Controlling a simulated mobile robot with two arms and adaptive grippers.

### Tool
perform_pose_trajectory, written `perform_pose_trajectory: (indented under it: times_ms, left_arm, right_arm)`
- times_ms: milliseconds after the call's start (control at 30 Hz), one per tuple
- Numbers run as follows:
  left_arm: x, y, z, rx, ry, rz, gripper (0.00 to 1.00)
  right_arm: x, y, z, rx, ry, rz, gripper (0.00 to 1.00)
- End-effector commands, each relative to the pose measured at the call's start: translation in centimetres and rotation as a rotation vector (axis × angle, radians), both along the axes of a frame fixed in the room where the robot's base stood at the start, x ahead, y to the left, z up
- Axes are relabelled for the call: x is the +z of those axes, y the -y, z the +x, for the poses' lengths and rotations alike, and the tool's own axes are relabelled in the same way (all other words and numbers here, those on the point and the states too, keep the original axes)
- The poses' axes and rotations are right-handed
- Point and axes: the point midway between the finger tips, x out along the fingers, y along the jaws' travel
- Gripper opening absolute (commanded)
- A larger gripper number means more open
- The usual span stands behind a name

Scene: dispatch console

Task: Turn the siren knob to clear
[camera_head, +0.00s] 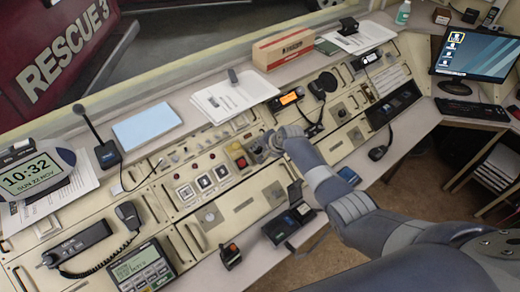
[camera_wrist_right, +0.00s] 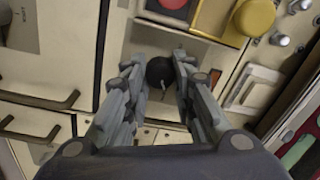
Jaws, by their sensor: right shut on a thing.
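The siren knob (camera_wrist_right: 160,72) is a dark, round knob with a pale pointer line, seen between my fingers in the right wrist view. My right gripper (camera_wrist_right: 160,80) is shut on it, with one finger on each side. In the head view my right gripper (camera_head: 268,144) reaches down to the console panel, and its fingers largely hide the knob there. The markings around the knob are too small or covered to read. My left gripper is not in view.
A yellow button (camera_wrist_right: 254,17) and a red button (camera_wrist_right: 174,3) sit close beyond the knob. A white switch plate (camera_wrist_right: 257,85) is to its right. In the head view, papers (camera_head: 222,98) lie above the panel and a handset (camera_head: 378,153) hangs to the right.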

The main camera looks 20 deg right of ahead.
Motion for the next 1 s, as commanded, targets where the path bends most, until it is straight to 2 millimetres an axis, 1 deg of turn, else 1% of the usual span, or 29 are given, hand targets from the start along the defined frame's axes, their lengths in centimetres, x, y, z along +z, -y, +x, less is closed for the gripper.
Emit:
perform_pose_trajectory:
  times_ms: [467,500,533,1000]
  left_arm:
    - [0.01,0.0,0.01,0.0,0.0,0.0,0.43]
    - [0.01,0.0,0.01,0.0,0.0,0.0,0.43]
    - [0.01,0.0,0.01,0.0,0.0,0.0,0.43]
    - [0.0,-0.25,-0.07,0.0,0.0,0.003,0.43]
  right_arm:
    - [0.15,0.15,0.13,-0.014,0.001,0.006,0.0]
    - [0.15,0.15,0.13,-0.014,0.001,0.006,0.26]
    - [0.14,0.15,0.13,-0.014,0.001,0.006,0.33]
    - [0.29,0.14,-0.2,-0.013,-0.003,0.008,0.34]
